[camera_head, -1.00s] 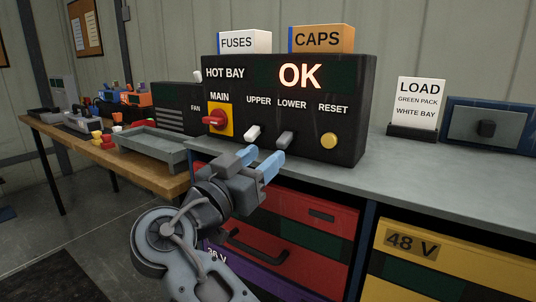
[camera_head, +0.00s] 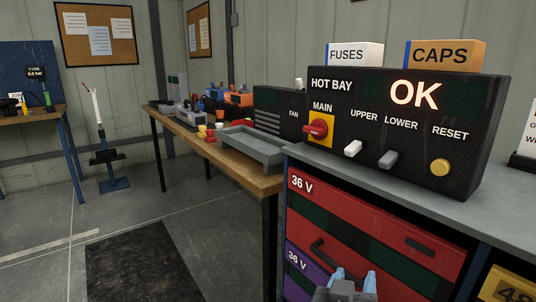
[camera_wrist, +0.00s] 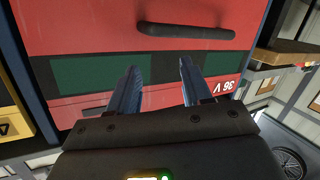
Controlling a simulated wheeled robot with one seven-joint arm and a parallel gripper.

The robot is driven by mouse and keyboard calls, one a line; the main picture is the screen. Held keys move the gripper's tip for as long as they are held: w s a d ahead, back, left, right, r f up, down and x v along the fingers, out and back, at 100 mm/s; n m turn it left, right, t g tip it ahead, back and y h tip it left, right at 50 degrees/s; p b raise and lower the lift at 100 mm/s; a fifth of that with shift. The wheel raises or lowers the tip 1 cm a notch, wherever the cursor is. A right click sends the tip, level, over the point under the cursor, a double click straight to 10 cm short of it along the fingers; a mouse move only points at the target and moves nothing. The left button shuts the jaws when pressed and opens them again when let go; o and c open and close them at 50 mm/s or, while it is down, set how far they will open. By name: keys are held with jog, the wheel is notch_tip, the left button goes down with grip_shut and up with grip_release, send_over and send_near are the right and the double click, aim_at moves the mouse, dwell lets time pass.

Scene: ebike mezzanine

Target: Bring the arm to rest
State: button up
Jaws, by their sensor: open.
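My gripper (camera_head: 355,280) shows at the bottom edge of the head view, low in front of the red 36 V drawer (camera_head: 335,207). In the wrist view my gripper's two blue fingers (camera_wrist: 158,90) are spread apart with nothing between them. Beyond them is the red drawer front (camera_wrist: 95,22) with its dark handle (camera_wrist: 185,31). I cannot tell how far the fingertips are from the drawer. The rest of my arm is out of the head view.
The black hot bay panel (camera_head: 350,165) stands on the grey bench (camera_head: 310,157), reading OK. A wooden table (camera_head: 255,182) with a grey tray (camera_head: 252,146) is left of it. The floor (camera_head: 215,230) at left is open, with a dark mat (camera_head: 140,260).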

jog(key=s+f+n+y+p, duration=0.15)
jog(key=s+f+y, duration=0.3)
jog(key=s, duration=0.65)
jog(key=s+f+n+y+p, duration=0.1)
jog(key=s+f+n+y, duration=0.3)
jog(key=s, duration=0.6)
jog(key=s+d+r+m+p, duration=0.1)
jog(key=s+d+r, duration=0.2)
jog(key=s+r, duration=0.3)
jog(key=s+d+r+m+t+p, duration=0.1)
jog(key=s+r, duration=0.5)
jog(key=s, duration=0.7)
jog(key=shift+s+d+m+p, duration=0.3)
jog(key=shift+s+d+m, duration=0.1)
jog(key=shift+d, duration=0.5)
jog(key=shift+h, duration=0.25)
